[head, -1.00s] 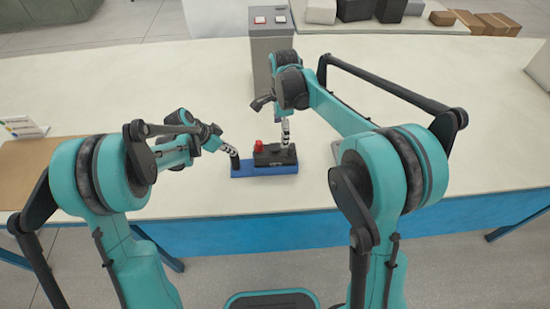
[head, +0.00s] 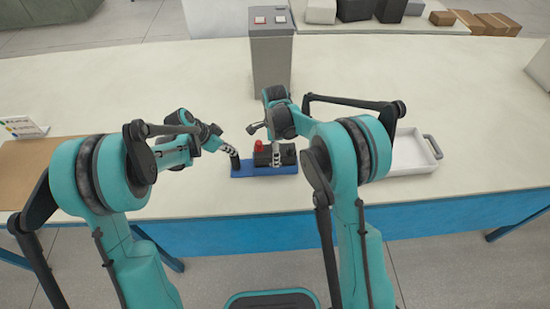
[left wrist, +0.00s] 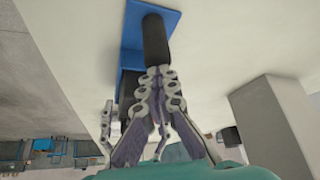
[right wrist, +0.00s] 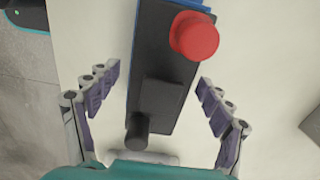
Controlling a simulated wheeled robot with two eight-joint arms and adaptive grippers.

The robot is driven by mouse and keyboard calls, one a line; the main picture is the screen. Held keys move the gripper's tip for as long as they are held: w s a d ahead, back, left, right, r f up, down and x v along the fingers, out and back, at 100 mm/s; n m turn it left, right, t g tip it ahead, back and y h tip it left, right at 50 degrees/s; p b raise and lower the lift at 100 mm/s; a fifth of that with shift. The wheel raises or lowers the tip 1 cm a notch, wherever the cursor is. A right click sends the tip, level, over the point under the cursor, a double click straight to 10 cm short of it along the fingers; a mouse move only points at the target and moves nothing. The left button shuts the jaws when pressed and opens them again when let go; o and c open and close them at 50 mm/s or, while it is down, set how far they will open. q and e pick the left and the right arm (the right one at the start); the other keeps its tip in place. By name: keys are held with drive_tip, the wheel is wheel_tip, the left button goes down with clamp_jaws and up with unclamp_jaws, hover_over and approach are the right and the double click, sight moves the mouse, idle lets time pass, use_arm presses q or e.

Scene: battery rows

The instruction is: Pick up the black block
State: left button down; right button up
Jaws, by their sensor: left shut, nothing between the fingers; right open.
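The black block (head: 288,153) with a red round button (head: 259,146) sits on a blue base (head: 250,171). A black upright post (head: 235,160) stands at the base's left end. In the right wrist view the block (right wrist: 163,65) lies between my right fingers, with gaps on both sides. My right gripper (right wrist: 155,80) is open above it. It also shows over the block in the head view (head: 276,163). My left gripper (left wrist: 158,72) is shut and empty, its tips close to the post (left wrist: 155,38). I cannot tell whether they touch it.
A grey box-shaped stand (head: 271,65) with two buttons on top rises behind the block. A white tray (head: 410,165) with a handle lies to the right. A brown mat (head: 25,165) and a small sign lie at left. The table between is clear.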

drive_tip(key=shift+f, duration=0.85)
drive_tip(key=shift+r, duration=0.1)
clamp_jaws()
wheel_tip(320, 180, up, 10)
idle(0.4)
